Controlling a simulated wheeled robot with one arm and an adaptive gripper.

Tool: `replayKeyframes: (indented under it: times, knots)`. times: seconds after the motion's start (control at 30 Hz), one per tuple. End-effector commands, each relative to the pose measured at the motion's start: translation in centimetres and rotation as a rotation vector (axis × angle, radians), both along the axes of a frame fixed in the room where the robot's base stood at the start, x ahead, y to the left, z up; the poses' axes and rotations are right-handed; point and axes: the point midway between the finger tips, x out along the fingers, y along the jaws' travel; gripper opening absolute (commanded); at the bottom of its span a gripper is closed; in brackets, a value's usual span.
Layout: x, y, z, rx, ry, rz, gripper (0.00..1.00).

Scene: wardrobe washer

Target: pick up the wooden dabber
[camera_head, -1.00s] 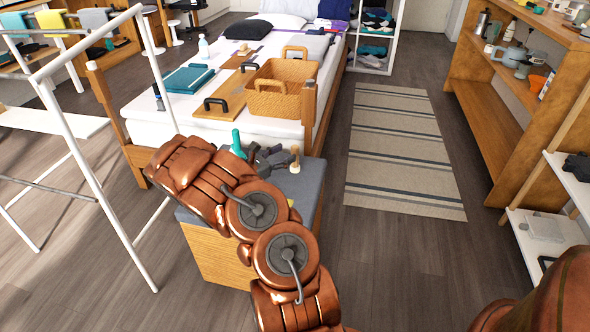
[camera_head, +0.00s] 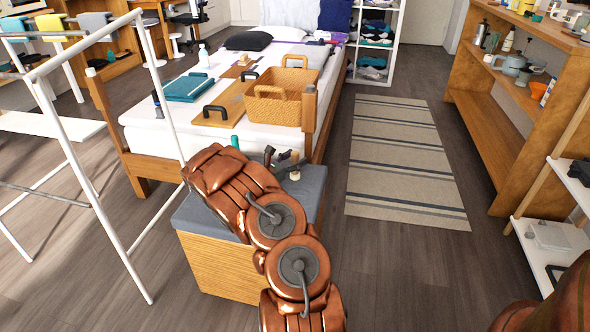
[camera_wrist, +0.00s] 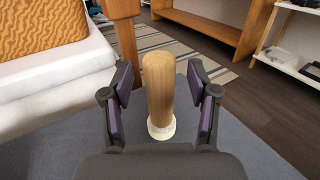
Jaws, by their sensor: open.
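The wooden dabber (camera_wrist: 158,88) stands upright on the grey top of a bench (camera_wrist: 60,150), with a plain wooden handle and a round whitish base. In the wrist view it stands between the two purple-padded fingers of my gripper (camera_wrist: 159,88), with a gap on each side. The fingers are open and appear clear of the handle. In the head view the dabber's pale base (camera_head: 295,175) shows just below my gripper (camera_head: 284,160), whose fingers partly hide the handle.
A green object (camera_head: 235,142) stands behind my arm on the bench, mostly hidden. The bed (camera_head: 150,135) with a wicker basket (camera_head: 275,108) adjoins the bench's far side. A white drying rack (camera_head: 75,150) is at left. Striped rug (camera_head: 400,165) and open floor lie right.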

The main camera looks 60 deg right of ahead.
Motion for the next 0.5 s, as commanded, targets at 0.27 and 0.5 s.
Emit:
replayKeyframes:
  times: [0.27, 0.5]
  knots:
    - [-0.05, -0.37, 0.01, 0.001, 0.001, 0.001, 0.60]
    - [-0.05, -0.35, -0.02, 0.001, 0.001, 0.001, 0.38]
